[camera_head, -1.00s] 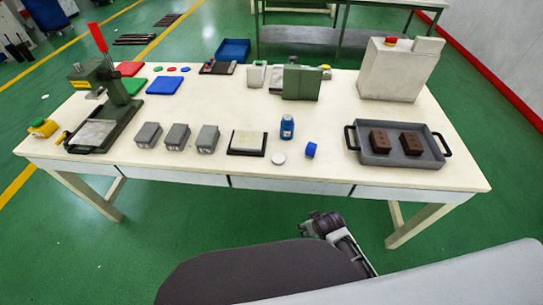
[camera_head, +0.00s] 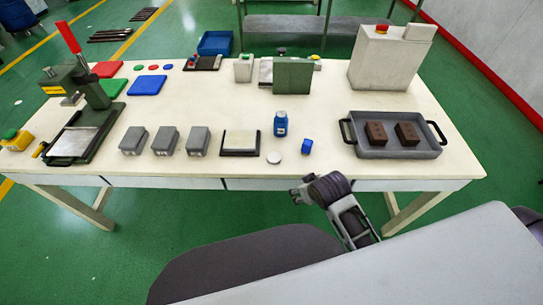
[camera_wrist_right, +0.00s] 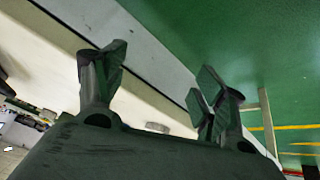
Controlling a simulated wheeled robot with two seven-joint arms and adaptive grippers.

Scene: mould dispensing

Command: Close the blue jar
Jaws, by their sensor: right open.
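The blue jar (camera_head: 280,124) stands upright on the table in the head view, with a label on its side. A small blue cap-like piece (camera_head: 306,147) lies on the table to its right and nearer. A white disc (camera_head: 274,158) lies flat in front of the jar. My right gripper (camera_head: 298,196) is in front of the table's near edge, below and apart from the jar and the cap. In the right wrist view its fingers (camera_wrist_right: 160,85) are spread with nothing between them. My left gripper is out of view.
A grey tray (camera_head: 400,152) with two brown blocks stands to the right. A pad (camera_head: 240,143) and several grey boxes (camera_head: 165,140) lie to the left. A green press (camera_head: 90,100) stands at the far left. A large light-grey machine (camera_head: 390,60) stands back right.

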